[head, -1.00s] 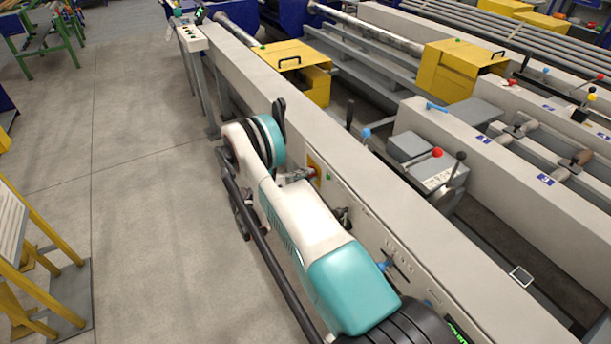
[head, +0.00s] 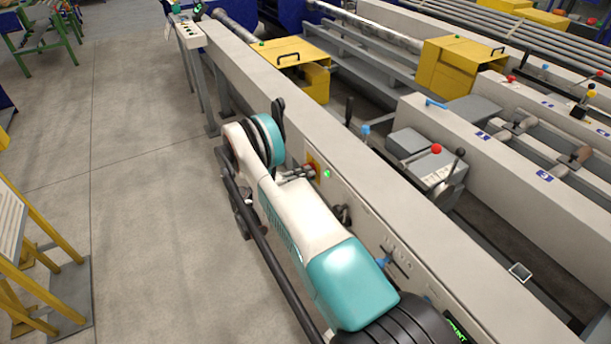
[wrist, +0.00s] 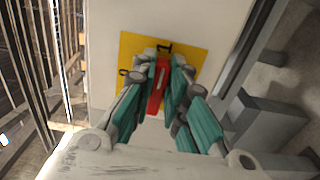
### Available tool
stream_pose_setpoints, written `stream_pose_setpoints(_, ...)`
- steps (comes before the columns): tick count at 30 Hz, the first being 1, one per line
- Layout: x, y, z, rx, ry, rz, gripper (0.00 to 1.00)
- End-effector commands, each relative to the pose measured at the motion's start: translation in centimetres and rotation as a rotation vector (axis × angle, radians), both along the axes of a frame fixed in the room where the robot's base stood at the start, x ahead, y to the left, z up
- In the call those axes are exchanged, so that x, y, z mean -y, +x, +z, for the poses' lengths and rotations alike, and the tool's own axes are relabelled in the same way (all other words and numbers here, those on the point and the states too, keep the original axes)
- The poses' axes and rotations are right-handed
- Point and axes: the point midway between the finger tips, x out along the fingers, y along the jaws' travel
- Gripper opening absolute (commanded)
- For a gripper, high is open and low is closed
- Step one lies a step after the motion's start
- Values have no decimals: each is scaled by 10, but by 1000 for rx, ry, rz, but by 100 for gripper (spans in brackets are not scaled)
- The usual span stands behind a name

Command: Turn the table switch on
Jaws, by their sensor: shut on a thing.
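The table switch is a red handle (wrist: 155,101) on a yellow plate (wrist: 190,50) in the wrist view. The plate is fixed to the side face of the long grey beam. In the head view the yellow plate (head: 313,159) shows only in part, beside my gripper (head: 298,174). In the wrist view my gripper (wrist: 160,78) has its teal-padded fingers on both sides of the red handle and is shut on it. A small green lamp (head: 327,173) glows on the beam just right of the switch.
The grey beam (head: 265,85) runs beside my arm, with black and blue controls (head: 384,262) farther along its side. Yellow guards (head: 290,65) and a red-knobbed lever (head: 436,149) stand beyond it. Yellow frames (head: 45,290) stand at the left; the floor between is clear.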

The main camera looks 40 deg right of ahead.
Motion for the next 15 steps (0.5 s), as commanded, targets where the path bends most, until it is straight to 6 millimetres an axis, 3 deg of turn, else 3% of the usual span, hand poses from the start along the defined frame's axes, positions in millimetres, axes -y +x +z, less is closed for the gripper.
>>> stream_pose_setpoints(9, 0, 0, -1, 2, 1, 0, 0)
stream_pose_setpoints(10, 0, 0, -1, 2, 1, 0, 16)
stream_pose_setpoints(12, 0, 0, -1, 2, 1, -1, 31)
stream_pose_setpoints(15, 0, 0, -1, 2, 1, 0, 33)
